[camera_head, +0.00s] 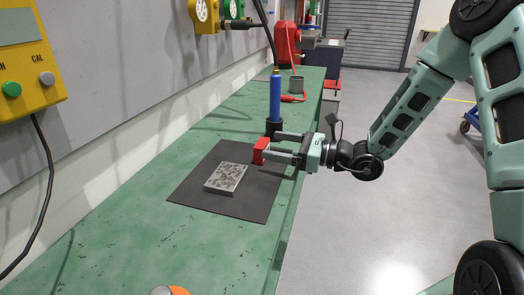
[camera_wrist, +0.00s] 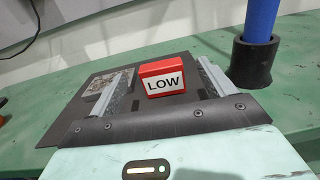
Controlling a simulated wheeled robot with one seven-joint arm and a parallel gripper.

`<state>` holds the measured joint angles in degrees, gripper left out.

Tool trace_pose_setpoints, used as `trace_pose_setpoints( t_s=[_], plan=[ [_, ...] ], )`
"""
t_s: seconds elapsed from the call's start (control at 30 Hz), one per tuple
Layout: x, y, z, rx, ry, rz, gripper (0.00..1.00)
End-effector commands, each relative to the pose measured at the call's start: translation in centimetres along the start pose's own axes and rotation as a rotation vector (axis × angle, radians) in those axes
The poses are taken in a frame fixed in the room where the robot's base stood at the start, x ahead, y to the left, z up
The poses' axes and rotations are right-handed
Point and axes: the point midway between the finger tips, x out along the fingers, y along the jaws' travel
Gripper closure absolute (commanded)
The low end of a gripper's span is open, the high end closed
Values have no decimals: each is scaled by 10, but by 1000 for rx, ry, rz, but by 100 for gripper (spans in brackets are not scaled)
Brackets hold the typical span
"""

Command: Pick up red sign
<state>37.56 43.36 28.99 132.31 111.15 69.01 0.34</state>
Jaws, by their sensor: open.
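The red sign (camera_head: 260,151) is a small red block with a white face reading "LOW" in the wrist view (camera_wrist: 163,82). It is at the dark mat's (camera_head: 222,205) right side. My gripper (camera_head: 270,146) reaches in from the right with its fingers apart. The sign's underside is hidden.
A grey speckled plate (camera_head: 227,178) lies on the mat, left of the sign. A blue cylinder (camera_head: 275,98) stands in a black holder (camera_head: 274,127) just behind my gripper. The green bench (camera_head: 130,240) has free room in front. A yellow box (camera_head: 28,62) hangs on the left wall.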

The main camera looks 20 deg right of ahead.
Motion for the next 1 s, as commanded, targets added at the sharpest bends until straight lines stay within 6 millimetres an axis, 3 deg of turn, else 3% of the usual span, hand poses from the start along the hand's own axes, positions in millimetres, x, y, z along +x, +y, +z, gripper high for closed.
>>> trace_pose_setpoints(
  t_s=[0.4,0.73,0.77,0.9,1.0],
  plan=[
    [52,1,0,-2,0,3,18],
    [59,0,0,-1,1,0,18],
    [59,0,0,-1,1,0,24],
    [59,0,0,-1,1,0,63],
    [59,0,0,-1,0,0,67]
  ],
)
